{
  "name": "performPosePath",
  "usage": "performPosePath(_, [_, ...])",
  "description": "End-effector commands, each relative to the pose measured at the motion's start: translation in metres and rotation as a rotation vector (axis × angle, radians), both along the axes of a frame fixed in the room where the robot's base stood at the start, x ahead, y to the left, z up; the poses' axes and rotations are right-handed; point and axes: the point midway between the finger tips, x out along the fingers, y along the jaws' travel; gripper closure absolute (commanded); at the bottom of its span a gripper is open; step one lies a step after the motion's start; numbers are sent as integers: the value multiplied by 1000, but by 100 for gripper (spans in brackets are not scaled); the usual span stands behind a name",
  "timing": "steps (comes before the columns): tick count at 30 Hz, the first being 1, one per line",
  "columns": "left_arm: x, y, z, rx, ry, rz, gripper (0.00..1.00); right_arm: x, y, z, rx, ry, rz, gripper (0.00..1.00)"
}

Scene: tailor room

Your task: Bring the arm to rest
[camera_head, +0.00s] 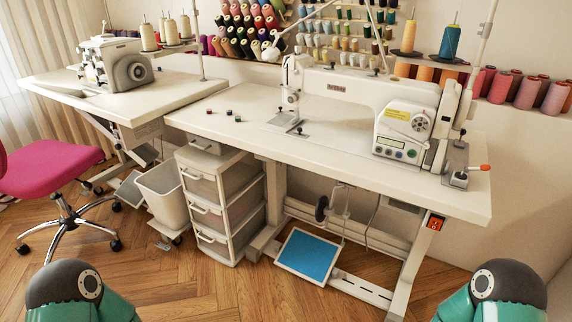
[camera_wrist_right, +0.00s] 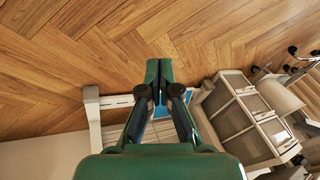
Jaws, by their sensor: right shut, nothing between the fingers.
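My right gripper (camera_wrist_right: 159,70) shows in the right wrist view, with its two green fingers together and nothing between them. Wooden floor lies beyond its fingertips, and it appears clear of furniture. In the head view only rounded grey and green parts of my two arms show at the bottom left and bottom right corners. Neither gripper shows in the head view, and my left gripper is in no view.
A sewing table (camera_head: 340,150) with a white sewing machine (camera_head: 350,92) stands ahead. A drawer unit (camera_head: 221,200), a bin (camera_head: 163,193) and a pink chair (camera_head: 48,170) stand left. A blue-topped pedal (camera_head: 310,254) is under the table. Open floor (camera_head: 140,262) lies in front.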

Motion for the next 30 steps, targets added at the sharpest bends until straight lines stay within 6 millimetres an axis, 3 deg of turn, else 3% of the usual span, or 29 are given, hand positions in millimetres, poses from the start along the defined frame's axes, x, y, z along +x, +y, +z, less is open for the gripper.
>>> performPosePath(5, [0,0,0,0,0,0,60,-51,18,-4,70,225,81,100])
performPosePath(7, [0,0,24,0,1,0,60,-53,19,21,72,235,72,100])
performPosePath(17, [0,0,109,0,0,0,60,-52,18,105,72,233,71,100])
performPosePath(24, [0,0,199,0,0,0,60,-52,18,195,71,232,71,100])
performPosePath(30, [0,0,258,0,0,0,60,-52,18,254,71,232,71,100])
